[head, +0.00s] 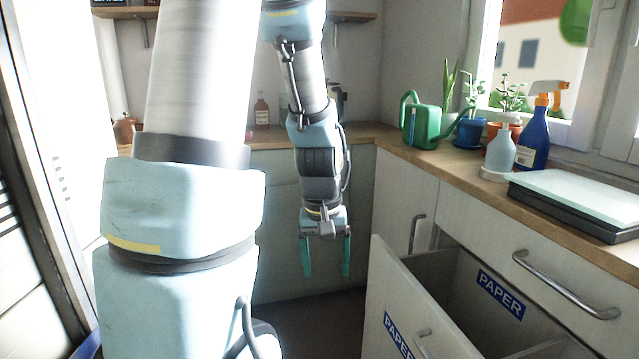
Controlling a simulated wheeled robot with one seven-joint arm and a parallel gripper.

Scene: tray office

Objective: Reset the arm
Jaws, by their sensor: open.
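My gripper (326,258) hangs from my arm in the middle of the head view, pointing down. Its two teal fingers are apart, and nothing shows between them. It is in front of the pale lower cabinets and to the left of the open paper drawer. My upper arm and column fill the left part of the view and hide what stands behind them.
A drawer marked PAPER (393,306) is pulled out at the lower right. The wooden counter (410,155) carries a green watering can (422,126), potted plants, a blue spray bottle (533,138) and a dark flat tray (575,210). A wall shelf (350,17) is above.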

